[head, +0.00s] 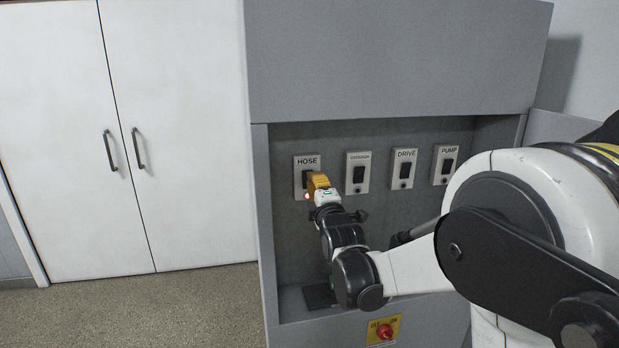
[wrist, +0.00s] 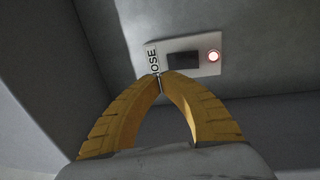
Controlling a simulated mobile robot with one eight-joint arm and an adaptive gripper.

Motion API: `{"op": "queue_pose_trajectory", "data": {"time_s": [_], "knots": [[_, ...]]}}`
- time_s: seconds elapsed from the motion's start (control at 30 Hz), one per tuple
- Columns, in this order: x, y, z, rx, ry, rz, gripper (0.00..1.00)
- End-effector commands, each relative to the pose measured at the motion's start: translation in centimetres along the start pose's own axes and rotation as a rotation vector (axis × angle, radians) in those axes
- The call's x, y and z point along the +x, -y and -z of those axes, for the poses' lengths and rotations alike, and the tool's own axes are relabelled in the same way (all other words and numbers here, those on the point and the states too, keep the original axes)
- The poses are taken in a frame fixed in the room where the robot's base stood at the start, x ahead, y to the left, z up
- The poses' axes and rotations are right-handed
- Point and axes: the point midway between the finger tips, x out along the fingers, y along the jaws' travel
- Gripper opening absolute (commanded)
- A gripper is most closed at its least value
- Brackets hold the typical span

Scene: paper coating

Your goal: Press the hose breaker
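The hose breaker is a dark rocker switch on a light plate labelled HOSE (head: 307,161), leftmost in the grey panel recess. In the wrist view the dark rocker (wrist: 184,60) shows just beyond my fingertips, with a glowing red-ringed light (wrist: 213,56) to its right. My gripper (head: 312,177) has yellow fingers and is in front of the HOSE plate, hiding part of its switch. In the wrist view the fingertips of my gripper (wrist: 160,77) meet with nothing between them. They are close to the label end of the plate; I cannot tell whether they touch it.
To the right are a small-lettered breaker (head: 358,173), the DRIVE breaker (head: 404,169) and the PUMP breaker (head: 445,165). A red rotary knob (head: 384,331) on a yellow plate is below. The recess has side walls and a lower ledge. White cabinet doors (head: 190,120) stand at left.

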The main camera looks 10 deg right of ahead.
Motion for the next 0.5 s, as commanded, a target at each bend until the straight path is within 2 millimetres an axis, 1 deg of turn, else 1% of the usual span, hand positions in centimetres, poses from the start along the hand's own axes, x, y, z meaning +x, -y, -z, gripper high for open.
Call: {"op": "queue_pose_trajectory", "data": {"time_s": [0.03, 0.2, 0.33, 0.5], "knots": [[-1.3, -0.6, 0.0, 0.0, 0.0, 0.0, 0.0], [-4.8, -1.5, 0.0, 0.0, 0.0, 0.0, 0.0], [-6.7, -1.9, 0.0, 0.0, 0.0, 0.0, 0.0], [-7.8, -2.0, 0.0, 0.0, 0.0, 0.0, 0.0]]}}
